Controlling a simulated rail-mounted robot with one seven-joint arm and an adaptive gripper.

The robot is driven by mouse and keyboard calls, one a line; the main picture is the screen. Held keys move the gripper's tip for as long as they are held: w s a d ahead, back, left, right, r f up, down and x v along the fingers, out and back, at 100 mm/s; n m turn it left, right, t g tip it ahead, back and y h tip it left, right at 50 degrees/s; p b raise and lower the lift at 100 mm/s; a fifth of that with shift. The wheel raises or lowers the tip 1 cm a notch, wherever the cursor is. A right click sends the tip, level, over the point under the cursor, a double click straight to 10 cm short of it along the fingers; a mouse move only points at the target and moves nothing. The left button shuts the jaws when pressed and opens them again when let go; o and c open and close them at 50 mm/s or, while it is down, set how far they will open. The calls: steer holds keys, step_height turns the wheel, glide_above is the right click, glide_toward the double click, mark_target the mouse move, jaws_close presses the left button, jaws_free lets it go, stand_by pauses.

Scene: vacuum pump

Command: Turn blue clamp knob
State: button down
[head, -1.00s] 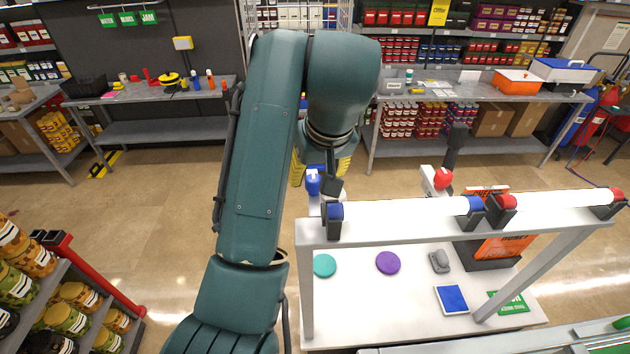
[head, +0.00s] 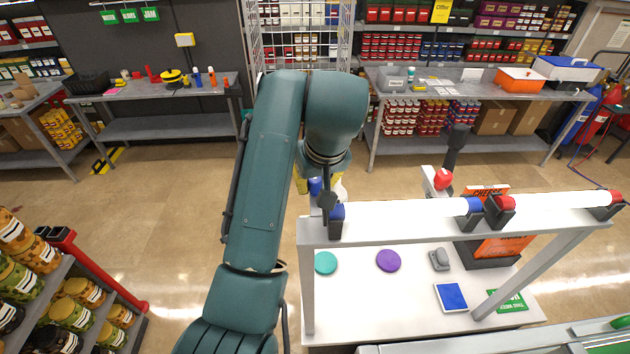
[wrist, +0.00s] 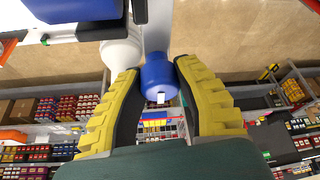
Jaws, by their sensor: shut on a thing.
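The blue clamp knob (wrist: 158,77) sits between the two yellow-padded fingers of my gripper (wrist: 157,67) in the wrist view. The gripper is shut on the knob. A white clamp body (wrist: 121,50) is just left of the knob, partly behind the left finger. In the head view, the knob (head: 316,186) is a small blue patch under my wrist, beside the left end of the white rail. My arm hides most of the gripper and clamp there.
A white table (head: 410,315) under the rail holds a teal disc (head: 325,262), a purple disc (head: 388,260) and a blue tablet (head: 451,297). A second clamp with a red knob (head: 443,179) stands farther right. Jar shelves (head: 75,300) are at lower left.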

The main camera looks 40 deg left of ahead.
steer(key=shift+f+n, duration=0.15)
steer(key=shift+n, duration=0.15)
steer(key=n+g, duration=0.2)
steer(key=n, duration=0.2)
steer(key=n+g, duration=0.1)
steer(key=n, duration=0.2)
steer(key=n+g, duration=0.1)
steer(key=n, duration=0.1)
steer(key=shift+s+n, duration=0.1)
steer(key=shift+n, duration=0.3)
steer(key=shift+f, duration=0.1)
stand_by(0.5)
steer(key=c, duration=0.7)
jaws_free()
